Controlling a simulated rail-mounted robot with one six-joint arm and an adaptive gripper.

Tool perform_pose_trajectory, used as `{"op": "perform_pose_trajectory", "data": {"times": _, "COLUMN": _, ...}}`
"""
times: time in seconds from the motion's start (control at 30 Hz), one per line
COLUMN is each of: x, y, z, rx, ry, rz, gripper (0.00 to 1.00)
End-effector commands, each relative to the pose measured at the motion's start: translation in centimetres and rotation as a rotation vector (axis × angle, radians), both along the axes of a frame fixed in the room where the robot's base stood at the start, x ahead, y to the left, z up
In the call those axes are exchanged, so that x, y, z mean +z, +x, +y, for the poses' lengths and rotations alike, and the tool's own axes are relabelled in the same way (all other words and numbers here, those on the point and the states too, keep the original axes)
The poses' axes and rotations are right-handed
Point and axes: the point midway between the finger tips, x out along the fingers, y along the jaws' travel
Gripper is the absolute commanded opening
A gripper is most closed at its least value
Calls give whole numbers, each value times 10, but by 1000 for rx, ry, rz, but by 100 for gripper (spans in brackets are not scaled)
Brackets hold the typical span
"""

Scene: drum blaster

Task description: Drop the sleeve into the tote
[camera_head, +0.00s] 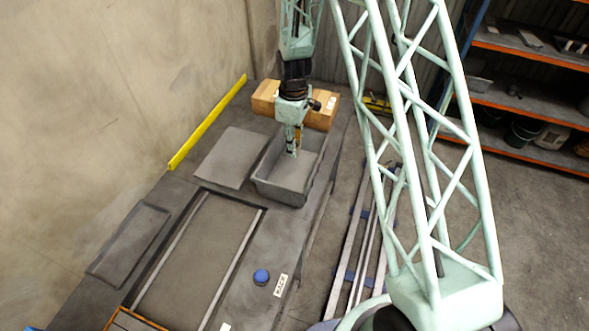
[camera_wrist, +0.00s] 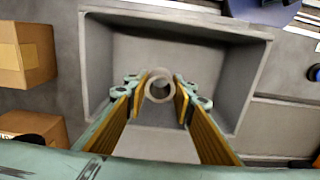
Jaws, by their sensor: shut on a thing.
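The sleeve (camera_wrist: 160,73) is a short pale grey ring, seen end-on in the wrist view. My gripper (camera_wrist: 159,90) is shut on it, with one finger on each side. The tote (camera_head: 279,193) is a grey open box on the bench in the head view. My gripper also shows there (camera_head: 293,152), pointing down over the tote. In the wrist view the tote's rim (camera_wrist: 180,18) surrounds the sleeve, and its floor looks empty. The sleeve is too small to make out in the head view. I cannot tell its exact height above the tote floor.
Cardboard boxes (camera_head: 320,118) stand behind the tote. A flat grey plate (camera_head: 228,157) lies left of it. A blue round thing (camera_head: 261,276) sits on the bench nearer the front. A yellow rail (camera_head: 207,122) runs along the wall. Shelves (camera_head: 520,95) stand at the right.

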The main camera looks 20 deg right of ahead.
Motion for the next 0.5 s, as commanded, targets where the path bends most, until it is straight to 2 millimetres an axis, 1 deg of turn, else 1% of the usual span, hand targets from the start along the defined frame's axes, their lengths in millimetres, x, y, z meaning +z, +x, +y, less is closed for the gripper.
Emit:
{"op": "perform_pose_trajectory", "data": {"times": 0.03, "x": 0, "y": 0, "z": 0, "rx": 0, "ry": 0, "rz": 0, "gripper": 9}}
{"op": "perform_pose_trajectory", "data": {"times": 0.07, "x": 0, "y": 0, "z": 0, "rx": 0, "ry": 0, "rz": 0, "gripper": 24}}
{"op": "perform_pose_trajectory", "data": {"times": 0.23, "x": 0, "y": 0, "z": 0, "rx": 0, "ry": 0, "rz": 0, "gripper": 39}}
{"op": "perform_pose_trajectory", "data": {"times": 0.5, "x": 0, "y": 0, "z": 0, "rx": 0, "ry": 0, "rz": 0, "gripper": 39}}
